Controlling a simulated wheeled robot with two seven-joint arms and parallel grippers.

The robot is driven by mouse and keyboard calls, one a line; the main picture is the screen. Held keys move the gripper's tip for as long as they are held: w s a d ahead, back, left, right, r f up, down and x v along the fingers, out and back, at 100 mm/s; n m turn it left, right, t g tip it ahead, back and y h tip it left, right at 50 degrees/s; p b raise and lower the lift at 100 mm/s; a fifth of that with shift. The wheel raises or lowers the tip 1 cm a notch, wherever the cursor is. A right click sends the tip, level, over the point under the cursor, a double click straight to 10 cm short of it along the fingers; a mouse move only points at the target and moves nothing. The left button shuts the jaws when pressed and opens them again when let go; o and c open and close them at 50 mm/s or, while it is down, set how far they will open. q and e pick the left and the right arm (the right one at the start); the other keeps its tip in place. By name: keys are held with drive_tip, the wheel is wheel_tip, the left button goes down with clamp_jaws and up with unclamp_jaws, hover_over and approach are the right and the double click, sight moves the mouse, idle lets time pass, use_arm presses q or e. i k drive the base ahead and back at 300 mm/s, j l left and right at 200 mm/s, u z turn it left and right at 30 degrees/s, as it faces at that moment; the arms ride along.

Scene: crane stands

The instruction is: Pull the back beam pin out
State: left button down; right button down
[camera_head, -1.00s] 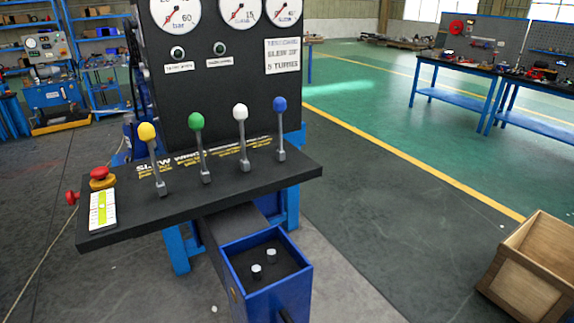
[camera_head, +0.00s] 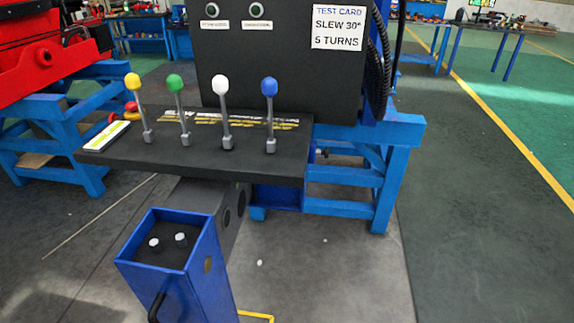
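No part clearly recognisable as the back beam pin shows. A dark beam (camera_head: 228,212) runs out under the control panel, with dark round spots on its side. A blue open-topped box (camera_head: 200,262) stands at the beam's near end. Two small light-capped pegs, one on the left (camera_head: 155,244) and one on the right (camera_head: 181,239), stand upright on its dark inner surface; I cannot tell whether either is a beam pin. A black handle (camera_head: 156,306) is on the box's near side. Neither of my grippers is in view.
The black control panel (camera_head: 240,165) carries yellow, green, white and blue-knobbed levers. A blue stand (camera_head: 385,185) is behind it. A red machine (camera_head: 40,45) on a blue frame (camera_head: 60,150) is at left. The floor at right (camera_head: 470,240) is clear.

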sight(325, 152)
drive_tip(key=i+l, duration=0.15)
drive_tip(key=l, duration=0.25)
drive_tip(key=i+l, duration=0.1)
drive_tip(key=l, duration=0.3)
drive_tip(key=i+l+u, duration=0.1)
drive_tip(key=l, duration=0.3)
drive_tip(key=i+l, duration=0.25)
drive_tip(key=i, duration=0.25)
drive_tip(key=i+l, duration=0.3)
drive_tip(key=i, duration=0.15)
drive_tip(key=i+l, duration=0.25)
drive_tip(key=i, duration=0.25)
